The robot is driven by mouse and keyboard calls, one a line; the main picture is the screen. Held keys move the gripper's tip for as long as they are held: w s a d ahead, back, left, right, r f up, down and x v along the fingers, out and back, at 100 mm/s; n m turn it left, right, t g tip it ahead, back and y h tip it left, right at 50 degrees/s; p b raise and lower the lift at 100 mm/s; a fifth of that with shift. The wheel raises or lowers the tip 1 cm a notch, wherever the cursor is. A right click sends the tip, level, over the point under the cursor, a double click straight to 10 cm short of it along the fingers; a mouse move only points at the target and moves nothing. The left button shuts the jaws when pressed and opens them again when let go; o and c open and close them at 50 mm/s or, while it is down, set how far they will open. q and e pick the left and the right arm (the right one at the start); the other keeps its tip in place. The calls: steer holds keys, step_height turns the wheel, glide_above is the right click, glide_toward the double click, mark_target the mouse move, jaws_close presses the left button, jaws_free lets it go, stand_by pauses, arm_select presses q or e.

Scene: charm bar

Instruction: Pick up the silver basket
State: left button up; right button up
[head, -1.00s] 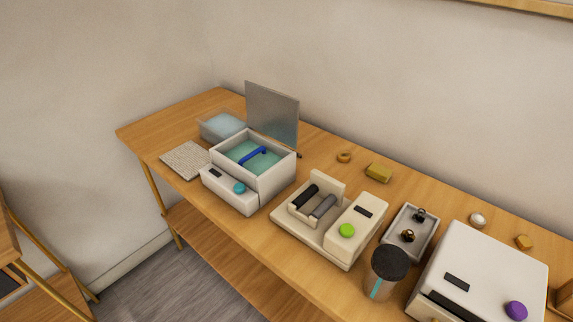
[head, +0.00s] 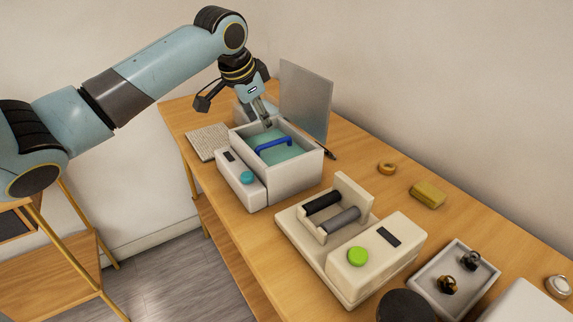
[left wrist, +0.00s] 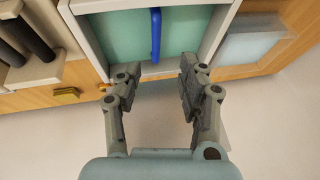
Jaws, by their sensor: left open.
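A white box-shaped bath (head: 295,176) with teal inside stands toward the far end of the table. A blue bar-like handle (head: 273,144) spans its opening; it also shows in the left wrist view (left wrist: 155,35). I cannot make out silver basket walls below the handle. My left gripper (head: 266,122) is open and empty above the back rim of the bath. In the left wrist view its fingers (left wrist: 159,78) are apart, with the blue handle ahead, roughly in line with the gap between them. My right gripper is in neither view.
A grey upright panel (head: 306,103) stands right behind the bath. A woven mat (head: 207,141) lies to its left, and a pale clear tub (left wrist: 253,47) stands beside it. A cream roller machine (head: 375,262) and a tray of small rings (head: 443,291) stand nearer.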

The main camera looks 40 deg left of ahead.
mark_target(274, 143)
arm_select(q)
steer(key=x, duration=0.4)
steer(key=shift+w+d+f, duration=0.1)
steer(key=shift+w+f, duration=0.1)
steer(key=shift+f, duration=0.15)
steer(key=x, duration=0.5)
steer(key=shift+d+f, duration=0.15)
steer(key=shift+f, duration=0.1)
steer(key=shift+s, duration=0.1)
jaws_close()
